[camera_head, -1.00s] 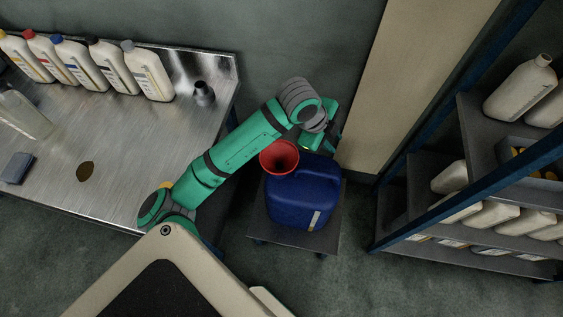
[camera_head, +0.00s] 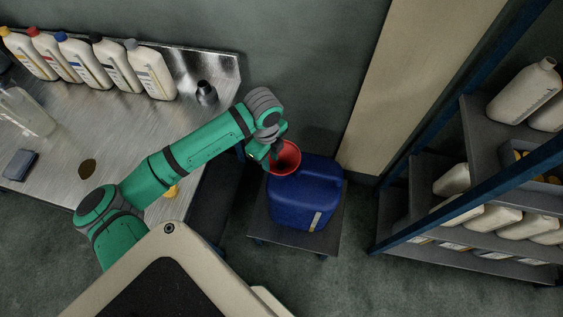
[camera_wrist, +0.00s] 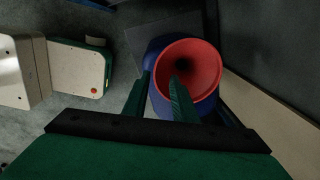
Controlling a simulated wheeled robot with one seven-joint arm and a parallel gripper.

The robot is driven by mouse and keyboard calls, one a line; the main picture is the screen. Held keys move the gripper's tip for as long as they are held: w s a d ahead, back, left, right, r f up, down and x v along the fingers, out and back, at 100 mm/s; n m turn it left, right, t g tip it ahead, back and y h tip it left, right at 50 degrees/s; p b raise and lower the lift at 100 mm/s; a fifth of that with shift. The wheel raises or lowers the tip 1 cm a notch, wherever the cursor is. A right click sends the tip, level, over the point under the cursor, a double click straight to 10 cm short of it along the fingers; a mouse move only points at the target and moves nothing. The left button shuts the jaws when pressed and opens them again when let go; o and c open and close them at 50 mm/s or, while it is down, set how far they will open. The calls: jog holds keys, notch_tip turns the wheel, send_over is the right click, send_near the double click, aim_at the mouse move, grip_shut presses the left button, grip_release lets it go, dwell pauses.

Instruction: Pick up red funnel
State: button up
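The red funnel (camera_head: 289,158) stands at the top of the blue canister (camera_head: 302,193), its wide mouth up; its lower part is hidden. My gripper (camera_head: 272,154) is at the funnel's left side in the head view. In the wrist view, the fingers of my gripper (camera_wrist: 160,76) are apart, one over the inside of the red funnel (camera_wrist: 203,62) and one outside its left rim. The rim lies between them, and I cannot tell whether a finger touches it. The blue canister (camera_wrist: 156,101) shows around the funnel.
The canister stands on a low dark stand (camera_head: 270,234). A metal table (camera_head: 55,185) on the left bears several bottles and a small dark funnel-like piece (camera_head: 206,93). A shelf (camera_head: 405,200) with white containers is on the right. The wall is close behind.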

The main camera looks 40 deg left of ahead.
jog(key=f, duration=0.5)
jog(key=shift+s+d, duration=0.1)
jog(key=shift+s, duration=0.25)
jog(key=shift+d, duration=0.1)
grip_shut()
